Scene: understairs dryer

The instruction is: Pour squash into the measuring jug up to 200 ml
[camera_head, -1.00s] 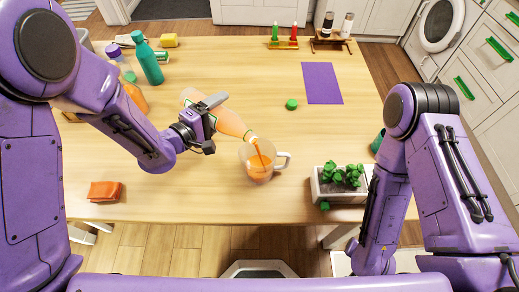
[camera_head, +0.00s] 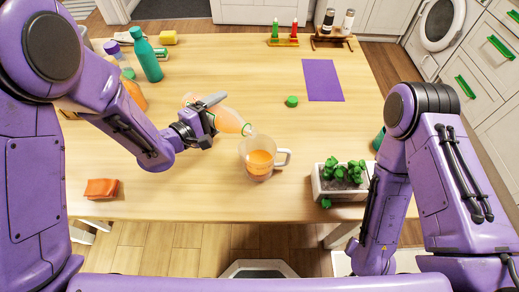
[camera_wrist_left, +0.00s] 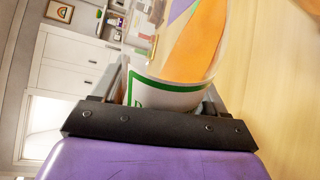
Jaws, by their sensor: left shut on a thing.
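My left gripper (camera_head: 196,124) is shut on a clear bottle of orange squash (camera_head: 228,121). The bottle lies tilted, nearly level, with its neck toward the measuring jug. In the left wrist view the bottle (camera_wrist_left: 185,62) shows orange liquid and a white label with a green edge between the fingers. The clear measuring jug (camera_head: 258,147) stands on the table with its handle to the right. Orange squash fills its lower part; the scale is too small to read. No stream shows between bottle mouth and jug. My right gripper is not in view; its arm hangs at the right.
A green cap (camera_head: 291,101) and a purple mat (camera_head: 323,80) lie beyond the jug. A planter (camera_head: 338,190) stands right of it. A teal bottle (camera_head: 147,60) and others stand back left. An orange-brown folded item (camera_head: 102,188) lies front left.

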